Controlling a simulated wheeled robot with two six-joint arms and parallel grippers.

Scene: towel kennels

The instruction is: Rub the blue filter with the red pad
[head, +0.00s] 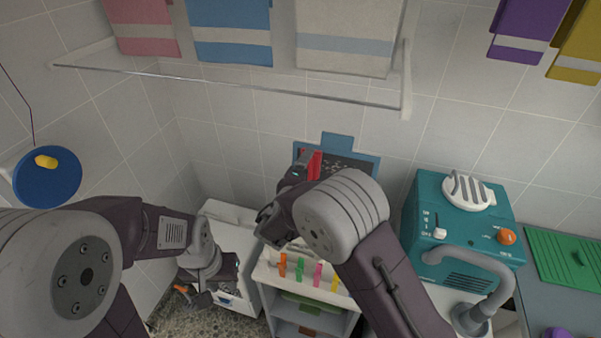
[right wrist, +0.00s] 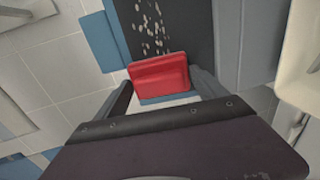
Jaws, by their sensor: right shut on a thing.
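The blue filter (head: 368,161) stands against the tiled wall in the middle of the head view. It has a blue frame with a tab and a dark face with pale specks. My right gripper (head: 306,168) is shut on the red pad (head: 315,164) in front of the filter's left part. In the right wrist view the red pad (right wrist: 160,76) sits between the fingers, over the lower end of the filter's speckled dark face (right wrist: 160,28). I cannot tell whether the pad touches it. My left gripper (head: 200,293) hangs low at the left; its fingers are unclear.
A teal machine (head: 462,240) with a grey hose stands right of my right arm. A white cart (head: 300,310) with coloured clips is below the filter. A rail shelf with towels (head: 233,32) runs above. A blue disc (head: 48,177) is on the left wall.

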